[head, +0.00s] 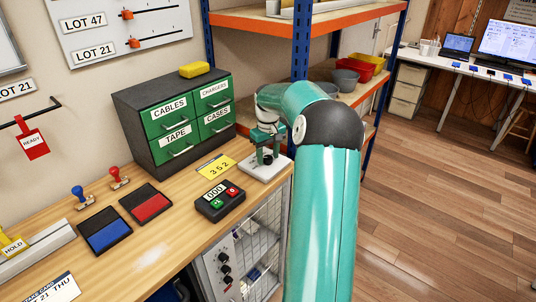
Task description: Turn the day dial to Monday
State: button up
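My gripper (268,152) points down at the right end of the wooden bench, over a small white-based device (262,170) with small unreadable marks. The device's upper part is hidden behind my gripper's fingers. It may be the day dial, but no day name can be read on it. The fingers look close to or around its top; I cannot tell whether they touch it or how far apart they are.
A green drawer cabinet (172,117) stands close behind left. A black counter box (220,201) and yellow card (216,166) lie left of the device. Ink pads (146,204) lie further left. Black knobs (226,257) sit on a panel under the bench. A shelf post (301,40) stands behind my arm.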

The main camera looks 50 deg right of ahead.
jog(key=c, duration=0.7)
jog(key=shift+c, duration=0.2)
jog(key=shift+n, duration=0.4)
jog(key=n, duration=0.3)
jog(key=shift+n, duration=2.1)
jog(key=o, duration=1)
jog(key=shift+c, duration=0.2)
